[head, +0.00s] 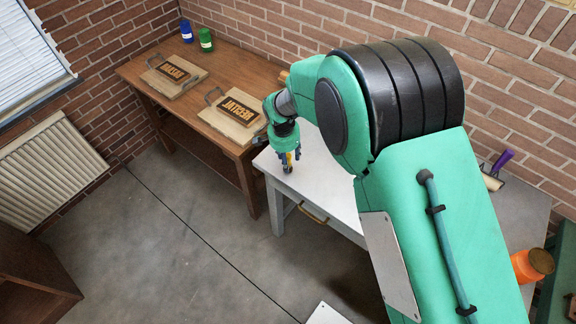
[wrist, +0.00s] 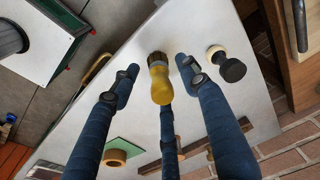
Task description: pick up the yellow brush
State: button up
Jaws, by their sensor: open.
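The yellow brush (wrist: 160,83) stands on the light grey table (head: 328,190), its dark end on the far side in the wrist view. My gripper (wrist: 160,85) has blue fingers spread open around the brush, with a gap visible on the left and right. The third finger is near the brush's lower end in the picture; whether it touches cannot be told. In the head view, my gripper (head: 287,168) points down over the table's left corner, with a bit of yellow (head: 290,157) between its fingers. The arm hides much of the table there.
A black-knobbed tool (wrist: 230,68) is right of the brush. A brown roll (wrist: 115,155) on a green sheet lies at lower left. A brown table (head: 150,75) holds two lettered boards and blue and green bottles. An orange jar (head: 528,266) is at the right.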

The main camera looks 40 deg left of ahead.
jog(key=shift+w+f, duration=0.15)
jog(key=shift+f, duration=0.7)
grip_shut()
